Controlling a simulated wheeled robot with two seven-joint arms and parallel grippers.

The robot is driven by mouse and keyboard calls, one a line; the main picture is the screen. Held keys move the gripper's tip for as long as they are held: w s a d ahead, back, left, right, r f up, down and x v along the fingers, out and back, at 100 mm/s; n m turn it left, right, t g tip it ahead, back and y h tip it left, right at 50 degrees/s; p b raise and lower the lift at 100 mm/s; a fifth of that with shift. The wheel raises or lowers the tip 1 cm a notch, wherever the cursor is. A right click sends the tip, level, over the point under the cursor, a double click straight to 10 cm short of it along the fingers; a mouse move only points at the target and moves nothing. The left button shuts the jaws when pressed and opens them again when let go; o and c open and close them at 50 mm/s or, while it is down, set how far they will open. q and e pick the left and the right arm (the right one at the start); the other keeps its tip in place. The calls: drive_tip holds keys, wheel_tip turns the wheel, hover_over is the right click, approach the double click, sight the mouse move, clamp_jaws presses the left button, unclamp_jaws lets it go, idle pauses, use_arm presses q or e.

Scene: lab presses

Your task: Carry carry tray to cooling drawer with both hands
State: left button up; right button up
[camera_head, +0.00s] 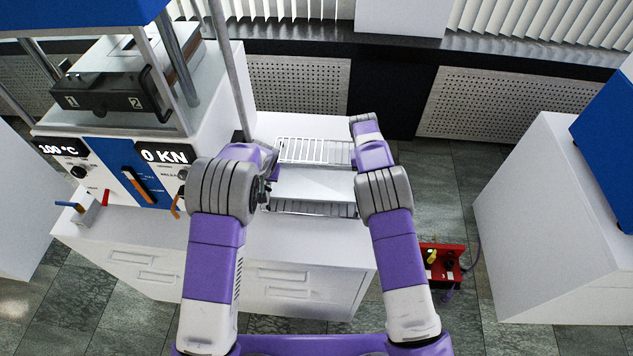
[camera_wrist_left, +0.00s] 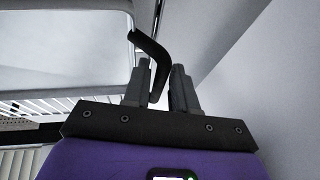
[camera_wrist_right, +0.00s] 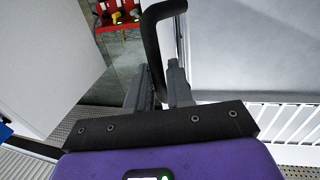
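The carry tray (camera_head: 312,186) is a pale flat plate between my two hands in the head view, above a white wire rack (camera_head: 315,150). I cannot tell whether it touches the rack. My left gripper (camera_wrist_left: 160,85) has its fingers closely around a black bent handle (camera_wrist_left: 150,50) at one side of the tray. My right gripper (camera_wrist_right: 158,88) has its fingers closely around the other black handle (camera_wrist_right: 152,40). In the head view the fingers are mostly hidden by my wrists. No open drawer shows, and I cannot tell which drawer is the cooling one.
A heated press (camera_head: 125,150) with a 100 °C display stands left. The white cabinet (camera_head: 180,235) under the rack has closed front panels. A red box (camera_head: 442,262) with tools is on the floor right of it.

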use_arm(q)
drive_tip(key=shift+w+f, duration=0.15)
drive_tip(key=shift+f, duration=0.05)
use_arm(e)
drive_tip(key=shift+f, duration=0.25)
use_arm(q)
clamp_jaws()
use_arm(e)
clamp_jaws()
use_arm(q)
drive_tip(key=shift+r, duration=0.15)
use_arm(e)
drive_tip(key=shift+r, duration=0.15)
